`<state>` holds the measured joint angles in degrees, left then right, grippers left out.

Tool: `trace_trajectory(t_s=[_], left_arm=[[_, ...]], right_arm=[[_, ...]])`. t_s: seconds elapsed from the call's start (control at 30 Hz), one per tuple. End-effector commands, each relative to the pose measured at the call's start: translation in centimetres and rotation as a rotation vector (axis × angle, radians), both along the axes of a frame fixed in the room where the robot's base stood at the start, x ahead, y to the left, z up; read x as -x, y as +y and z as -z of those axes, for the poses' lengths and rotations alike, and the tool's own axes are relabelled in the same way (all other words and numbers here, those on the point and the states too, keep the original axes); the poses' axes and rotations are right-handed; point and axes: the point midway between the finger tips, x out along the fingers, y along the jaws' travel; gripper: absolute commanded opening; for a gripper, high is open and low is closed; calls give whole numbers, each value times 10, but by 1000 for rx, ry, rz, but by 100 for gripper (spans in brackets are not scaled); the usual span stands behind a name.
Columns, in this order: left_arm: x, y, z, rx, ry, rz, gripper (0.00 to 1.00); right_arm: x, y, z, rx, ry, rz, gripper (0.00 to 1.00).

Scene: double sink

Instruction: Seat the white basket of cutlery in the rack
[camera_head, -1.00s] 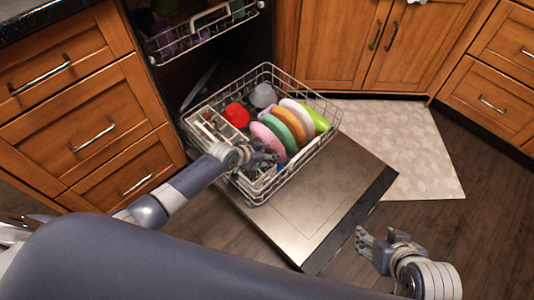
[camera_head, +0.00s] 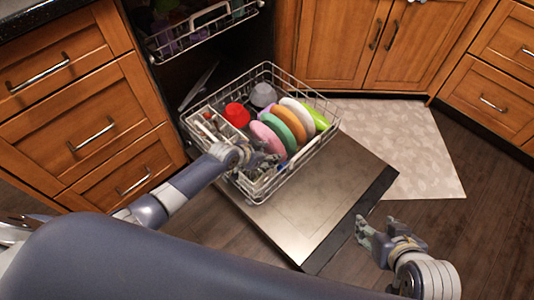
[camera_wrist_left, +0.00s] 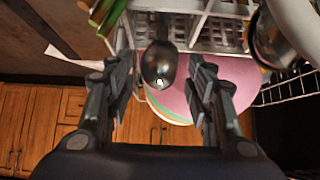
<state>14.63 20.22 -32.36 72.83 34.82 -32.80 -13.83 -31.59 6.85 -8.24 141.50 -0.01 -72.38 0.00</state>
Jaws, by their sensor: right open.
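The white cutlery basket (camera_head: 226,130) is at the left side of the pulled-out lower rack (camera_head: 318,160). Its slotted wall also shows at the top of the left wrist view (camera_wrist_left: 225,35). My left gripper (camera_head: 264,158) is low over the rack's front left part, close to the basket and plates. In the left wrist view its two fingers (camera_wrist_left: 160,85) are apart, with a dark rounded spoon or ladle head (camera_wrist_left: 160,65) showing between them. How the basket's bottom sits is hidden. My right gripper (camera_head: 367,237) is open and empty, beyond the door's right edge.
The rack holds a pink plate (camera_head: 267,140), other coloured plates, a red bowl (camera_head: 237,115) and a grey bowl (camera_head: 263,95). The open dishwasher door (camera_head: 315,215) lies under and in front of it. An upper rack (camera_head: 205,25) is behind. The floor mat (camera_head: 420,150) is clear.

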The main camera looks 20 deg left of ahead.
Motion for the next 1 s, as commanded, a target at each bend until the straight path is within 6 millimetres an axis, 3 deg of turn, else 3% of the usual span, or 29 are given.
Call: trace_trajectory(t_s=[0.5, 1.0], left_arm=[[6, 3, -3, 0, 5, 0, 63], [52, 30, -59, -2, 2, 1, 63]], right_arm=[[0, 0, 0, -3, 2, 4, 52], [0, 0, 0, -1, 3, 2, 52]])
